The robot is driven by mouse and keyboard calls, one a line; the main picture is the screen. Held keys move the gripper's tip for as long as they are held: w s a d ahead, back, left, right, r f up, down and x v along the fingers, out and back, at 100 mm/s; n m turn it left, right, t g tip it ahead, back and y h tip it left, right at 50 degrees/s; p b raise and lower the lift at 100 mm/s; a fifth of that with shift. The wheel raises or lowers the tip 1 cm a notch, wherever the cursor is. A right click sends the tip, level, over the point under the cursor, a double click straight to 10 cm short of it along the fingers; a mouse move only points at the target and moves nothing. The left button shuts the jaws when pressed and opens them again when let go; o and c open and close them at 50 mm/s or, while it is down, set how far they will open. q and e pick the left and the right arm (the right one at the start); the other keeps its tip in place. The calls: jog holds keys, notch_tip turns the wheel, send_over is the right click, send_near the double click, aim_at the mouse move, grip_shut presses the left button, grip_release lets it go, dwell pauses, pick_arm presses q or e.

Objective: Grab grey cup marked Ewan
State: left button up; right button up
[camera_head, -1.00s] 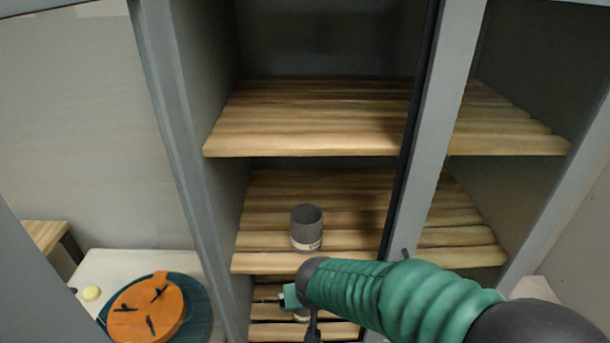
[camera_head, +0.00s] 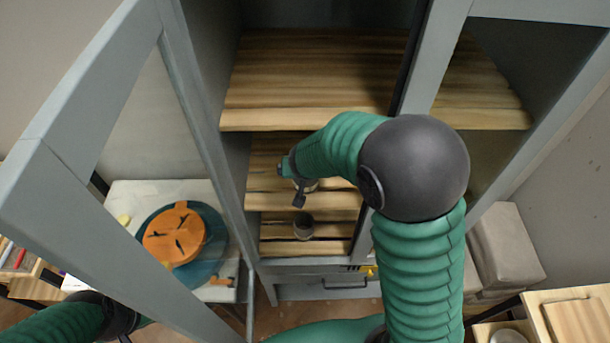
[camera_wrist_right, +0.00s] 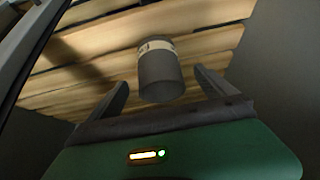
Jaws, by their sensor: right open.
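A grey cup (camera_wrist_right: 160,72) with a pale label band shows in the right wrist view; the writing on the label is too small to read. It stands on the middle slatted shelf (camera_head: 262,180), and in the head view only a bit of this cup (camera_head: 311,186) shows past my gripper. My right gripper (camera_wrist_right: 160,80) is open, with one finger on either side of the cup and a gap at each side. A second grey cup (camera_head: 303,228) stands on the shelf below.
The grey cabinet has an open door (camera_head: 75,130) at left and an upright post (camera_head: 425,60) right of the shelves. An empty upper shelf (camera_head: 310,85) lies above my right gripper. An orange disc (camera_head: 174,238) lies on a side table at left.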

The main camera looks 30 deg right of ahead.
aim_at(311, 186)
jog(key=x, duration=0.5)
jog(key=shift+w+d+f, duration=0.15)
jog(key=shift+f, duration=0.05)
jog(key=shift+w+f, duration=0.15)
jog(key=shift+w, duration=0.1)
jog(key=shift+s, duration=0.15)
jog(key=c, duration=1.7)
